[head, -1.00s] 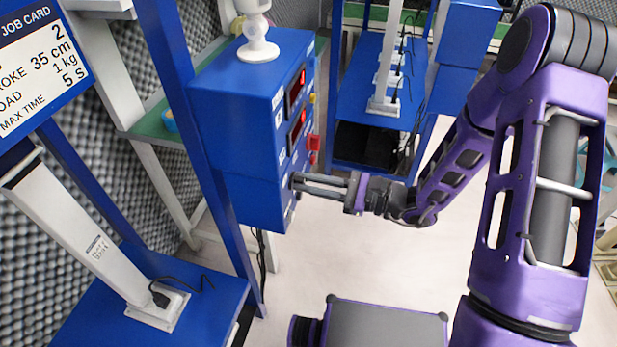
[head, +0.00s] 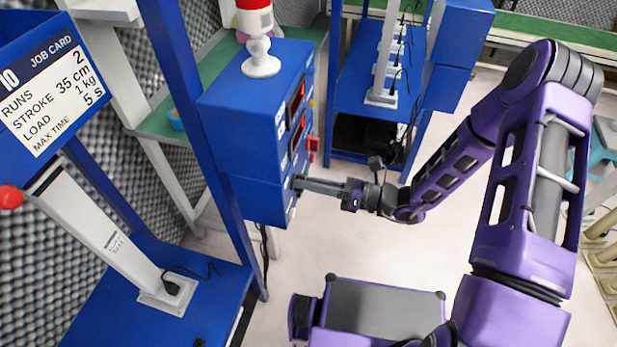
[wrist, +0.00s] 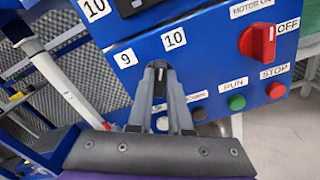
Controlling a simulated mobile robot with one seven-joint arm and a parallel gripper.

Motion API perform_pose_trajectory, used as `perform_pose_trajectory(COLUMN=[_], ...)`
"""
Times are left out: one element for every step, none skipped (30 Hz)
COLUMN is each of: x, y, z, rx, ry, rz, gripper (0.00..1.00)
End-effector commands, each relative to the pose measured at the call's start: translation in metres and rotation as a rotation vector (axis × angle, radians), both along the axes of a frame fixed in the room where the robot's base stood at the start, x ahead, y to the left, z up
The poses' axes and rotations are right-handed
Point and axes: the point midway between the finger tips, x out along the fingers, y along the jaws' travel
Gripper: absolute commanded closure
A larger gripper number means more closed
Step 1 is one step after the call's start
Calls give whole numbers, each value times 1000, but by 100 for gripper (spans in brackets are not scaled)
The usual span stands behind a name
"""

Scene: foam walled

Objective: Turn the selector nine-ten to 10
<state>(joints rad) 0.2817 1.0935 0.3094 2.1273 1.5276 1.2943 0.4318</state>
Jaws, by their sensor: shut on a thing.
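The selector nine-ten (wrist: 159,87) is a small dark knob with a light pointer line on the blue panel (wrist: 205,60) in the wrist view. A label 9 is at its upper left and a label 10 at its upper right. My gripper (wrist: 160,80) is shut on the knob, a finger on each side. The pointer looks roughly upright in the picture; I cannot tell exactly which label it meets. In the head view my gripper (head: 299,183) reaches left to the lower front of the blue control box (head: 240,125), and the knob is hidden.
A red rotary switch (wrist: 258,42), a green button (wrist: 236,102) and a red button (wrist: 276,90) are right of my gripper. A job card (head: 55,85) hangs at left. A white post (head: 105,235) stands below it. Open floor lies right of the box.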

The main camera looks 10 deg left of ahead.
Motion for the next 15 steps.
perform_pose_trajectory(x=[0,0,0,0,0,1,0,1,1,1,1,1,1,1,0], y=[0,0,0,0,0,0,0,0,0,0,0,0,0,0,0], z=[1,1,1,0,0,0,0,0,0,0,0,0,0,0,0], rx=[2,2,3,4,4,4,4,4,4,4,4,4,4,5,5], ry=[17,26,34,41,46,52,55,58,60,61,62,63,63,64,64], rz=[-1,-1,-1,-1,-1,-1,-1,-1,-1,-1,-1,-1,-1,-1,-1], gripper=[100,100,100,100,100,100,100,100,100,100,100,100,100,100,100])
